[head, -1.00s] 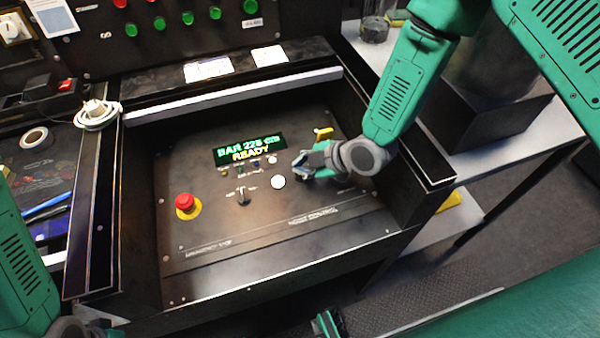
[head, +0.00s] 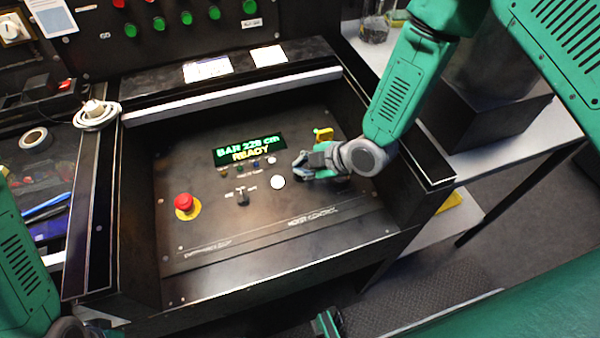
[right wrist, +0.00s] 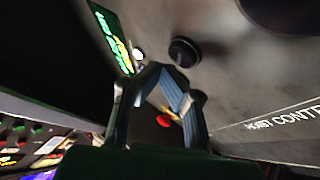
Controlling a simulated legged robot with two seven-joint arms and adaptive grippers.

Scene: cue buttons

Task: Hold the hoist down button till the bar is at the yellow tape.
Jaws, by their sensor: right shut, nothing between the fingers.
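The green display (head: 250,148) on the sloping panel appears to read BAR 228 cm, with READY below. My right gripper (head: 300,163) is shut and empty, low over the panel to the right of the display. A pale round button (head: 278,182) lies just left of and below its fingertips. In the right wrist view a dark round button (right wrist: 184,52) stands beyond the fingertips (right wrist: 166,85), apart from them. I cannot tell whether these are the same button. The bar and the yellow tape are not seen. My left gripper (head: 100,328) is barely in view at the bottom left.
A red emergency stop (head: 184,202) on a yellow base and a small lever switch (head: 243,198) sit left on the panel. A yellow part (head: 323,134) stands just behind my right gripper. Raised dark side walls (head: 425,165) frame the panel.

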